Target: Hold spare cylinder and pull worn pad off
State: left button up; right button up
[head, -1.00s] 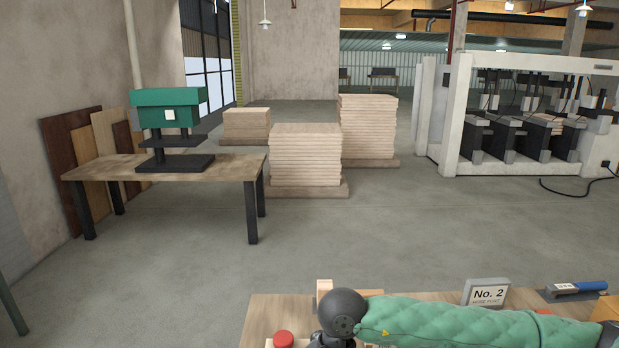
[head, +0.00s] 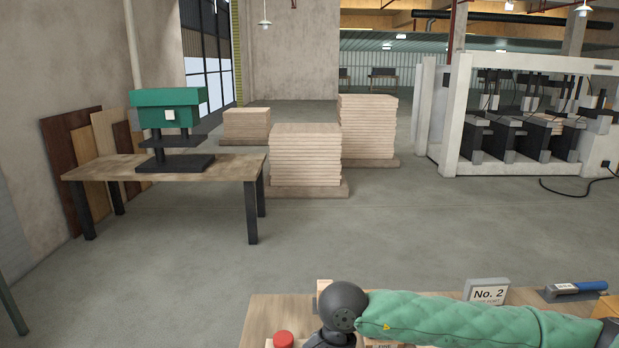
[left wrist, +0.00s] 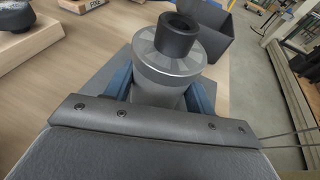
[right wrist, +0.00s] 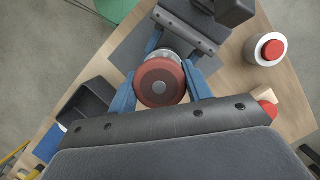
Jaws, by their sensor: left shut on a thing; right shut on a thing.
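The spare cylinder (left wrist: 165,62) is grey metal with a black upright stub on its top end. The blue fingers of my left gripper (left wrist: 160,92) are shut around its sides in the left wrist view. In the right wrist view, a round red-brown pad (right wrist: 160,84) with a grey centre sits between the blue fingers of my right gripper (right wrist: 160,90). A strip of metal cylinder (right wrist: 158,55) shows just behind the pad, and my left gripper is beyond it. I cannot tell whether pad and cylinder still touch. Neither gripper shows in the head view.
The wooden bench (head: 265,318) carries a No. 2 sign (head: 487,291) and a blue-handled tool (head: 575,290). A dark open bin (right wrist: 85,105) and a white red-topped round item (right wrist: 266,49) stand near the grippers. A black round part on a wooden block (left wrist: 30,38) is at left.

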jog(key=shift+r, duration=2.75)
pick_arm(q)
jog(key=o, duration=1.6)
jog(key=shift+a, duration=0.15)
